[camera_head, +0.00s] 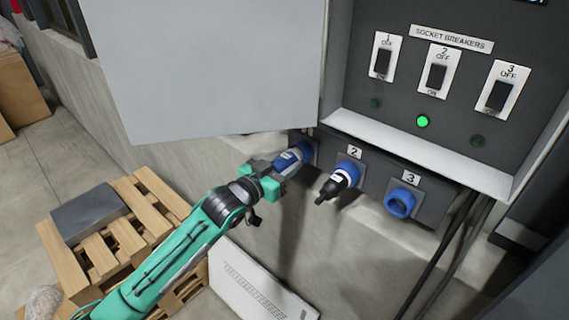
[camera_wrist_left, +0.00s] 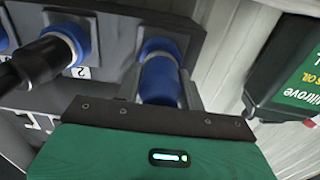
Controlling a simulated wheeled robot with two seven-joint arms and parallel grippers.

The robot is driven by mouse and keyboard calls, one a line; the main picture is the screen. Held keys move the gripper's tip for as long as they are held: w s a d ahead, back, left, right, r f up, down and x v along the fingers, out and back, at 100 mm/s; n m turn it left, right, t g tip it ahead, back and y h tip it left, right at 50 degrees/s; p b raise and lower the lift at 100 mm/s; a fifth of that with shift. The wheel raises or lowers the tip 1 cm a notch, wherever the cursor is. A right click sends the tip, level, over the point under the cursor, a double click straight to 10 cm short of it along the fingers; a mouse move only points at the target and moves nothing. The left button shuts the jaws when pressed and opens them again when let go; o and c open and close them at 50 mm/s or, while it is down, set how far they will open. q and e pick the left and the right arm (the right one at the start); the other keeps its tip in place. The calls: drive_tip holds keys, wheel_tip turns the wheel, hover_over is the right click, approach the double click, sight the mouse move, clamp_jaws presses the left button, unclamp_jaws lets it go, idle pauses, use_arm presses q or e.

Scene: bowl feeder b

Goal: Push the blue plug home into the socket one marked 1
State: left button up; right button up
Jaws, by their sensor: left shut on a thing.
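The blue plug (camera_head: 288,161) is held at the front of my left gripper (camera_head: 272,174), whose jaws are shut on it. Its front end is at the blue socket one (camera_head: 308,149), leftmost on the panel. The plug (camera_wrist_left: 160,82) and the socket (camera_wrist_left: 158,46) line up closely in the left wrist view. I cannot tell how deep the plug sits. The number 1 over this socket is not readable. My right gripper is not in view.
A black plug (camera_head: 335,186) sits in socket 2 beside my gripper. Socket 3 (camera_head: 400,202) is empty. The grey cabinet door (camera_head: 205,65) hangs open above the arm. A pallet (camera_head: 125,235) is below left. A dark green container (camera_wrist_left: 290,75) shows at right in the wrist view.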

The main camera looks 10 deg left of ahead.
use_arm(q)
drive_tip(key=shift+w+d+p, duration=0.3)
drive_tip(key=shift+w+p, duration=0.1)
drive_tip(key=shift+w, duration=0.05)
idle(1.5)
drive_tip(key=shift+r, duration=0.15)
idle(0.8)
drive_tip(key=o, duration=1.1)
drive_tip(key=shift+w, duration=0.1)
drive_tip(key=shift+o, duration=1.4)
drive_tip(key=shift+w+d, duration=0.1)
drive_tip(key=shift+d, duration=0.1)
drive_tip(key=shift+f, duration=0.2)
